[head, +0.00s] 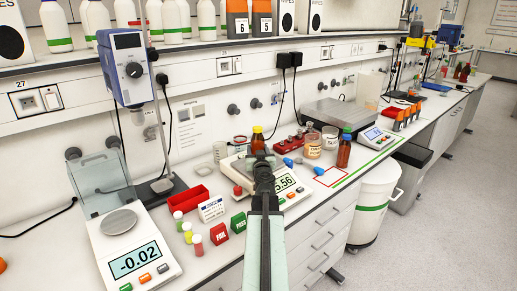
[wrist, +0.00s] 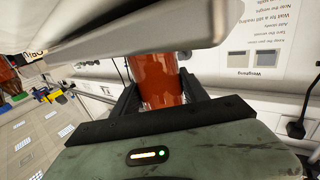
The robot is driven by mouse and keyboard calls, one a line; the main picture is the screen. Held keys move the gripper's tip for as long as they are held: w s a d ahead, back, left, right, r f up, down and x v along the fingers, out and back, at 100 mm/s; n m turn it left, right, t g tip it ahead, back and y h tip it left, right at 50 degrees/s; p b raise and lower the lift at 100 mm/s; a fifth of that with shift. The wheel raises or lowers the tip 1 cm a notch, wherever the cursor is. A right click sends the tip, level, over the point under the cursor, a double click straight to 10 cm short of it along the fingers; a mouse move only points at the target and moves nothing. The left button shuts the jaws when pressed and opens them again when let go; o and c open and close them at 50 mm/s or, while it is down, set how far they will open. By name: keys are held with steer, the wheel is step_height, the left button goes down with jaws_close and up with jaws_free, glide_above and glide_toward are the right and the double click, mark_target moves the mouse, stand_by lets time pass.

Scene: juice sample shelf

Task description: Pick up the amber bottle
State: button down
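An amber bottle with a yellow cap (head: 258,141) is at the far end of my arm in the head view, at the scale in the middle of the bench. My gripper (head: 264,172) partly hides it. In the wrist view the amber bottle (wrist: 160,84) is between the two dark fingers of my gripper (wrist: 159,88). The fingers lie against both its sides, with no clear gap. I cannot tell whether its base touches the scale. A second amber bottle, with a blue cap (head: 344,153), stands to the right.
The middle scale (head: 290,190) is partly covered by my arm. A balance (head: 130,255) stands at left, by a red tray (head: 187,198) and small vials. Jars (head: 313,145) and blue-capped items lie to the right. A shelf (head: 190,48) runs above.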

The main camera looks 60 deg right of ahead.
mark_target(257, 128)
step_height(257, 128, up, 10)
steer(key=p, duration=1)
steer(key=shift+r, duration=0.1)
